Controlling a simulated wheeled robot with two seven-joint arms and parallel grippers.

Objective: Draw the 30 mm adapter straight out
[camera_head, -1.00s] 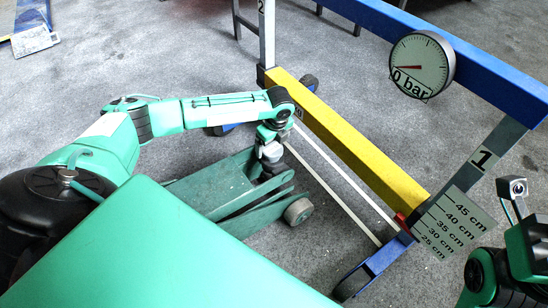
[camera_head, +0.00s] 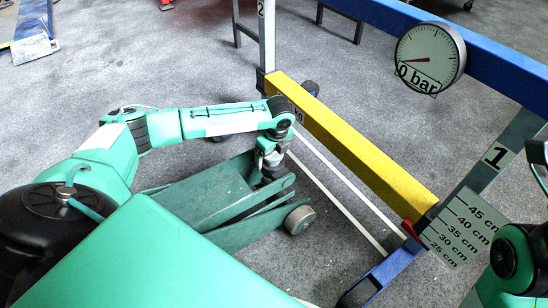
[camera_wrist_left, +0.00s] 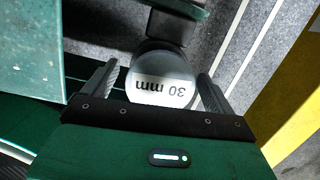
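The 30 mm adapter (camera_wrist_left: 162,75) is a round grey piece with a white "30 mm" label, upside down in the left wrist view. It lies between the two fingers of my left gripper (camera_wrist_left: 158,82). The fingers stand apart on either side of it, with narrow gaps seeming to show. In the head view my left gripper (camera_head: 270,163) points down at the raised end of the green trolley jack (camera_head: 215,200). The adapter's lower part and its seat are hidden. My right arm shows at the right edge, but its fingers do not.
A yellow beam (camera_head: 350,150) and blue frame (camera_head: 385,270) stand right of the jack. A pressure gauge (camera_head: 430,57) reading about 0 bar and a height scale plate (camera_head: 462,226) are at the right. Grey floor (camera_head: 200,65) is open behind my left arm.

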